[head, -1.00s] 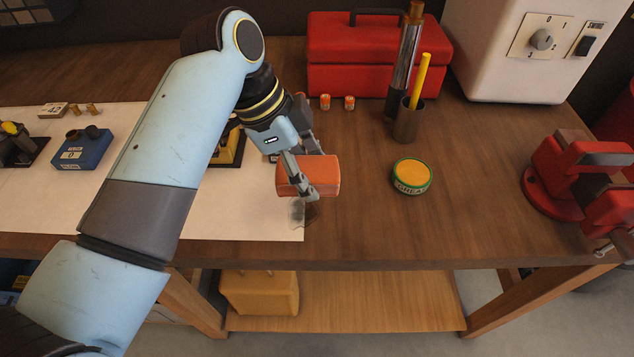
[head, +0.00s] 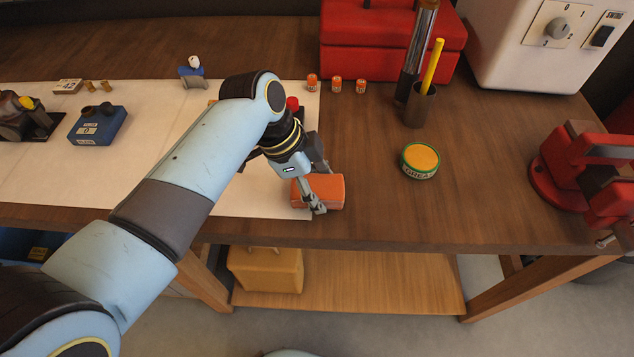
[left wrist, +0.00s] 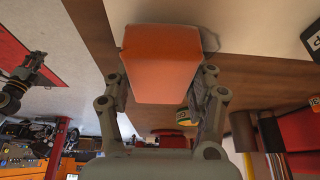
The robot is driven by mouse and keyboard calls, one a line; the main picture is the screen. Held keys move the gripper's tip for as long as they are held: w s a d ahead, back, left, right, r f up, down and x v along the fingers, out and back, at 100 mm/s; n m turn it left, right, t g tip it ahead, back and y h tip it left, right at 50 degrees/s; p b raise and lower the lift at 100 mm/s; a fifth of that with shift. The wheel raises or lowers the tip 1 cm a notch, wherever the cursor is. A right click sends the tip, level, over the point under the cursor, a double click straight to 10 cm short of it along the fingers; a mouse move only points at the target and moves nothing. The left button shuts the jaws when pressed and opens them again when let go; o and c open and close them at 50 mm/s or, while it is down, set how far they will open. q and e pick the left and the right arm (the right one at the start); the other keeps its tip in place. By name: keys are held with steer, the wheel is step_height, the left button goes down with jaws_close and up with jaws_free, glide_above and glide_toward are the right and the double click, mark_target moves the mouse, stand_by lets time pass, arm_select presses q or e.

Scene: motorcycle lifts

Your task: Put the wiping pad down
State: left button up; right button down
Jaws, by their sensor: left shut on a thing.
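The wiping pad (head: 328,190) is an orange block near the front edge of the bench, at the right edge of the white sheet. My left gripper (head: 312,196) is shut on it, with a finger across its near side. In the left wrist view the pad (left wrist: 162,62) sits between the two fingers of my left gripper (left wrist: 160,95). The pad looks low, at or just above the bench top; I cannot tell whether it touches. My right gripper is not in view.
A round grease tin (head: 420,160) stands right of the pad on bare wood. Behind it are a dark cup (head: 418,106) with a yellow stick, a red toolbox (head: 385,40) and small orange cans. A red vise (head: 590,175) is at the right.

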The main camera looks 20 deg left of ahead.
arm_select(q)
steer(key=shift+f, duration=0.1)
steer(key=shift+s+f, duration=0.15)
steer(key=shift+f, duration=0.3)
steer(key=o, duration=0.7)
steer(key=shift+s, duration=0.1)
steer(key=o, duration=0.4)
steer(key=shift+f, duration=0.1)
steer(key=shift+w, duration=0.2)
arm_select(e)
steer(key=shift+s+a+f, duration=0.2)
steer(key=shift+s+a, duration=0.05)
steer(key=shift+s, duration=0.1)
arm_select(q)
steer(key=shift+r, duration=0.3)
steer(key=b+v, duration=0.2)
steer(key=v, duration=0.9)
steer(key=shift+w+d+r, duration=0.1)
steer(key=shift+d, duration=0.05)
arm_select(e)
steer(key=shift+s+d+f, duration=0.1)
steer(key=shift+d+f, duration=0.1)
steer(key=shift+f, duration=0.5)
